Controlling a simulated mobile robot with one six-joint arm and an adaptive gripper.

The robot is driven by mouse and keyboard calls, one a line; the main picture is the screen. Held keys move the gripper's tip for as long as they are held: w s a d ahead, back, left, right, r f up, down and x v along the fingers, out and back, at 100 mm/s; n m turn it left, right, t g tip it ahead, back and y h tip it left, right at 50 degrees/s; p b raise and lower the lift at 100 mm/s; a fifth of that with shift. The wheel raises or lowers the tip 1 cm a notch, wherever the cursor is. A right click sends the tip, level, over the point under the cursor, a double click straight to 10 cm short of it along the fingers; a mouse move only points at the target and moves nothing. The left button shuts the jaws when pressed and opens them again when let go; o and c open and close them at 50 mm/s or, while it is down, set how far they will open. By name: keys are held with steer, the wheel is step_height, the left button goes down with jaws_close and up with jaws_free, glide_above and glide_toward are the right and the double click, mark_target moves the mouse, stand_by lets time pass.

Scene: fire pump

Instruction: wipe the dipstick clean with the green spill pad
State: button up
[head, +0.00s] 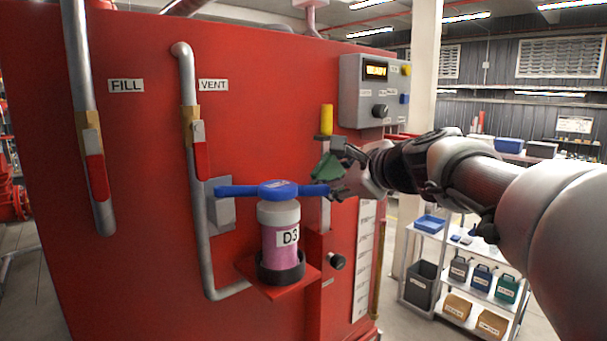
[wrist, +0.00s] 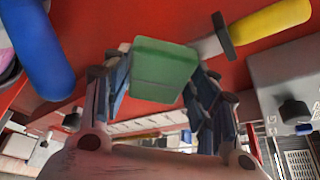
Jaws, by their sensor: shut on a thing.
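The dipstick has a yellow handle (head: 327,119) above a dark collar, upright in front of the red tank. In the wrist view its yellow handle (wrist: 268,24) is at the upper right, with a pale shaft running from the collar towards the pad. The green spill pad (head: 324,168) is between the fingers of my gripper (head: 339,170), just below the collar. The pad (wrist: 162,70) is also central in the wrist view. My gripper (wrist: 155,85) is shut on it. The pad hides part of the shaft; I cannot tell whether they touch.
A blue lever (head: 275,189) tops the pink D3 canister (head: 281,245), close below left of my gripper. A grey control box (head: 375,90) is above right. Vent pipe (head: 190,140) and fill pipe (head: 80,90) run down the tank. A shelf rack (head: 465,270) stands at the right.

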steer(key=shift+r+p, duration=0.4)
steer(key=shift+r, duration=0.25)
steer(key=shift+f, duration=0.1)
steer(key=shift+s+d+b, duration=0.35)
steer(key=shift+s+d, duration=0.1)
steer(key=shift+s, duration=0.2)
steer(key=shift+w+f, duration=0.1)
step_height(320, 180, down, 8)
steer(key=b, duration=0.7)
steer(key=shift+r, duration=0.35)
